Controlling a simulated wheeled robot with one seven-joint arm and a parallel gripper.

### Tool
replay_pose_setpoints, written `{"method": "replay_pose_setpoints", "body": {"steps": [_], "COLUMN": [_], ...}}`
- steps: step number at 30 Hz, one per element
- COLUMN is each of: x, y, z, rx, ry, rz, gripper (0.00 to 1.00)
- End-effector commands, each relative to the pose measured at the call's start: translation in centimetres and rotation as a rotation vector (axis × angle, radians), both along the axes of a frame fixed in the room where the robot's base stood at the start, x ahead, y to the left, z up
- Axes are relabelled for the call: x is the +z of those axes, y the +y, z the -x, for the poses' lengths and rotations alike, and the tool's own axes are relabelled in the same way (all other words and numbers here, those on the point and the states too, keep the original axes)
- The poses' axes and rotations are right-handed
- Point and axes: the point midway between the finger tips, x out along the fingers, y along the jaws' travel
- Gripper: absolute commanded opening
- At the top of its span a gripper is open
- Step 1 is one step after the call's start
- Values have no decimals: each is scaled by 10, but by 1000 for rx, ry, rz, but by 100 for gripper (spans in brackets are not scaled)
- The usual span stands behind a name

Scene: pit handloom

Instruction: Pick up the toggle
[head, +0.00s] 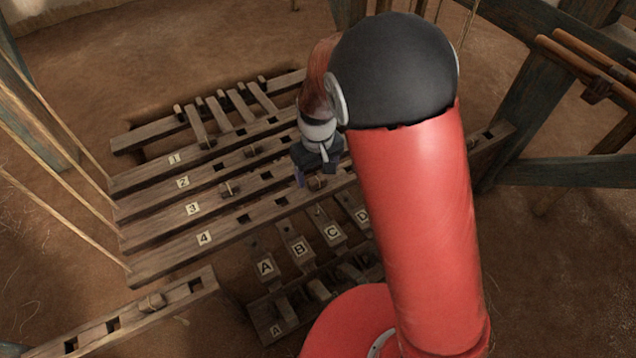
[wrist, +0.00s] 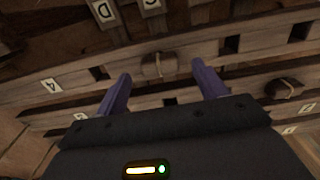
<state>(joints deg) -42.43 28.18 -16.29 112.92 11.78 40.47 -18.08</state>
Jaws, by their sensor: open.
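A small wooden toggle with a cord round its middle (wrist: 158,66) sits on the beam labelled 4 in the wrist view, between holes in the beam. In the head view this toggle (head: 318,183) shows just below my gripper (head: 316,173). In the wrist view my gripper (wrist: 162,71) is open, with one purple finger to each side of the toggle in the picture. The fingers are empty, and I see no contact with the toggle. How high they are above it is hard to tell. In the head view my arm hides part of the beams.
Similar toggles sit on the beam labelled 3 (head: 228,188), the beam labelled 2 (head: 251,151) and a separate front beam (head: 152,302). Lettered treadles (head: 299,249) lie in front of beam 4. Timber posts (head: 533,105) and cords (head: 60,205) stand at the sides.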

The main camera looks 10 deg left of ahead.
Motion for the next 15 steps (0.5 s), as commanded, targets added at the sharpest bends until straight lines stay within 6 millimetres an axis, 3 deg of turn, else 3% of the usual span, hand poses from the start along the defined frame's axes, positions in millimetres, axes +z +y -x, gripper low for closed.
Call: {"method": "replay_pose_setpoints", "body": {"steps": [3,11,15], "x": [-18,-21,-21], "y": [0,0,0], "z": [0,0,0], "rx": [0,-1,0], "ry": [2,0,0], "rz": [1,0,0], "gripper": [71,70,51]}}
